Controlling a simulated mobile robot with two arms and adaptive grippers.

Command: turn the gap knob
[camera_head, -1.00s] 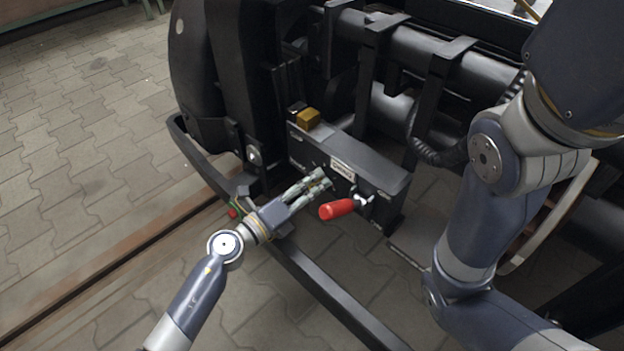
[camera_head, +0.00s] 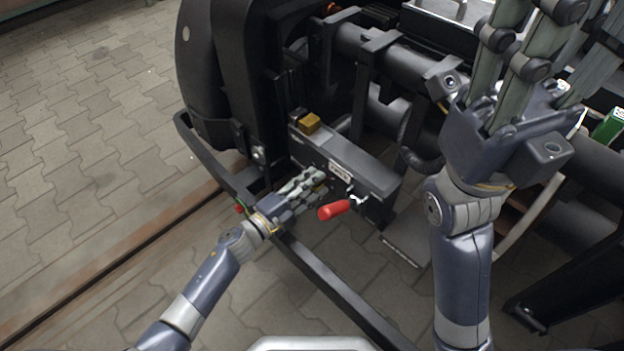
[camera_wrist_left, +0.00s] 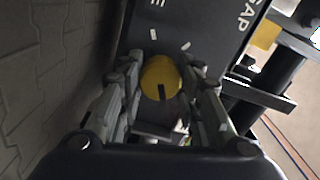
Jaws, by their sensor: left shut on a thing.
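The gap knob (camera_wrist_left: 162,78) is yellow with a black mark on its face. It sits between my left gripper's fingers (camera_wrist_left: 160,98) in the left wrist view, on a dark box face with white lettering including "GAP". In the head view my left gripper (camera_head: 315,183) is at the front face of the black box (camera_head: 352,165), shut on the knob, and its fingers hide the knob there. My right gripper (camera_head: 545,50) is raised at the upper right, its fingers spread and pointing up, with nothing seen between them.
A red handle (camera_head: 334,210) sticks out from the box just right of my left gripper. A brass-coloured block (camera_head: 309,123) sits on the box's top left end. A black curved bar (camera_head: 335,288) runs below. Paved floor lies open at left.

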